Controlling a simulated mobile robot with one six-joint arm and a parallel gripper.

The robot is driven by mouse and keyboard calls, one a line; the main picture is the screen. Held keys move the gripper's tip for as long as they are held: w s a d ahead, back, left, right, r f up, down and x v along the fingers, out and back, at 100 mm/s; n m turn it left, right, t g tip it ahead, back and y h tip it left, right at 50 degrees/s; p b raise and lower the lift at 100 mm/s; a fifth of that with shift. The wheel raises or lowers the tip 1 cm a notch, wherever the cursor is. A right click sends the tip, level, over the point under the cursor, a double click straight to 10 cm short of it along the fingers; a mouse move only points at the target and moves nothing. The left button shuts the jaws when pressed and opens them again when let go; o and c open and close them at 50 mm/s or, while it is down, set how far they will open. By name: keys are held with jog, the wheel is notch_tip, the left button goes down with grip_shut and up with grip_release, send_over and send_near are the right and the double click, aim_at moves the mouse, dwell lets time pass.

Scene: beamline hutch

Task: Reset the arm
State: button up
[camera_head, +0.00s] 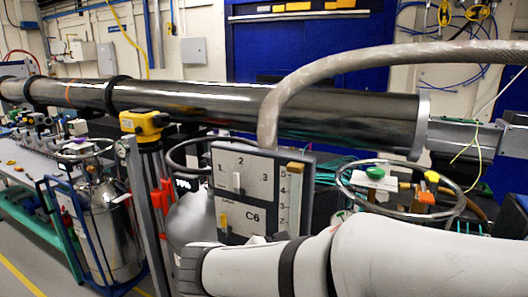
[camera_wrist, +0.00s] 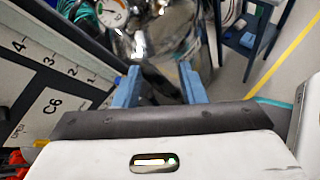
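My arm (camera_head: 330,262) reaches in from the lower right of the head view, pale grey with dark bands. Its end lies low, in front of the C6 panel's lower edge; the fingers cannot be made out there. In the wrist view my gripper (camera_wrist: 158,82) shows two blue fingers, spread apart with nothing held between them. A shiny steel vessel (camera_wrist: 150,38) lies beyond the fingertips. The grey-white C6 panel (camera_head: 235,165), with numbered marks, a white switch, a yellow switch and a vertical slider, stands behind my arm. It also shows left of my gripper in the wrist view (camera_wrist: 47,98).
A long steel beam pipe (camera_head: 220,102) crosses above the panel, and a thick braided hose (camera_head: 370,62) arches down behind it. A steel dewar (camera_head: 110,225) in a blue cart stands left. A ring-topped vessel (camera_head: 400,212) sits right. Open floor (camera_head: 25,260) shows lower left.

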jog(key=s+d+f+m+g+y, duration=0.4)
jog(key=s+d+m+y, duration=0.5)
jog(key=m, duration=1.2)
notch_tip(320, 180, down, 2)
jog(key=shift+d+f, duration=0.15)
dwell(0.4)
